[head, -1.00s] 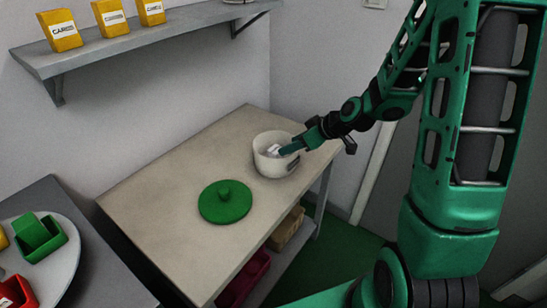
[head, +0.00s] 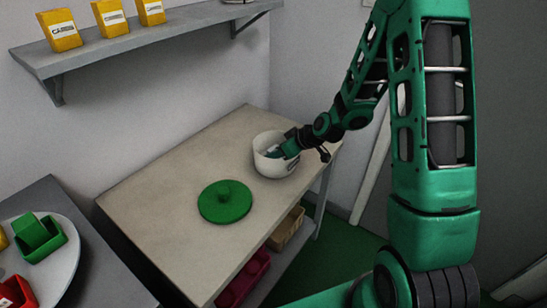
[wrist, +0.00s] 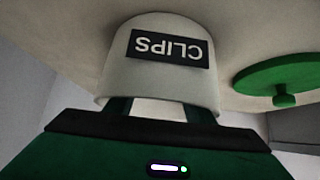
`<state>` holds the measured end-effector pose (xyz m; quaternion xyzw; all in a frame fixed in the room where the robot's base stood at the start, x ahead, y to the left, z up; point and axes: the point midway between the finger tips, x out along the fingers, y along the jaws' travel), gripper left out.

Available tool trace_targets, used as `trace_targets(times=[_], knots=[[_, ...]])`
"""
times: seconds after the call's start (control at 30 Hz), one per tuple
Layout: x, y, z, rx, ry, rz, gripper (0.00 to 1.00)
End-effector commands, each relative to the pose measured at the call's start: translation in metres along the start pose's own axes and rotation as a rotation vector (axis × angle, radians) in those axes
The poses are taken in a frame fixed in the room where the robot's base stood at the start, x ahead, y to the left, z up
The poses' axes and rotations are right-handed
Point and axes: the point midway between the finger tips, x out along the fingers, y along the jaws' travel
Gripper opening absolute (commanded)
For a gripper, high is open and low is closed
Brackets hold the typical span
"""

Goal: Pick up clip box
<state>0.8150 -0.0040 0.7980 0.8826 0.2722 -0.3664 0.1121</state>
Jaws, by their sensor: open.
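A white round pot (head: 274,170) stands upright at the far right end of the worktop. In the wrist view the pot (wrist: 118,70) fills the upper middle and bears a dark label reading CLIPS, upside down. A green round lid (head: 225,202) with a knob lies beside it. My gripper (head: 275,153) is tilted down into the pot's mouth. In the wrist view my open gripper (wrist: 157,108) has its fingers apart, their tips hidden at the pot's rim. A pale patch shows between them; I cannot tell whether it is the pot or something inside.
The worktop (head: 170,180) is otherwise clear. A wall shelf (head: 150,33) holds yellow boxes (head: 60,31). A tray (head: 70,262) at the lower left holds green and red boxes. Under the worktop are a magenta bin (head: 243,278) and a tan bin (head: 289,228).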

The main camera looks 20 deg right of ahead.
Motion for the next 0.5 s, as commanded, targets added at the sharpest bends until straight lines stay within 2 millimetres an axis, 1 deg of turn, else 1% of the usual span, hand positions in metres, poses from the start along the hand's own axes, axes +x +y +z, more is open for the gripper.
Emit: trace_targets(times=[0.17, 0.27, 0.3, 0.33, 0.5], knots=[[-0.0001, 0.0003, -0.0001, 0.0, 0.0, 0.001, 0.48], [-0.0002, 0.0004, -0.0001, 0.0, 0.0, 0.001, 0.27], [-0.0002, 0.0003, -0.0001, 0.0, 0.0, 0.001, 0.17], [-0.0003, 0.0004, -0.0001, 0.0, 0.0, 0.001, 0.15], [-0.0004, 0.0005, -0.0002, 0.0, 0.0, 0.001, 0.15]])
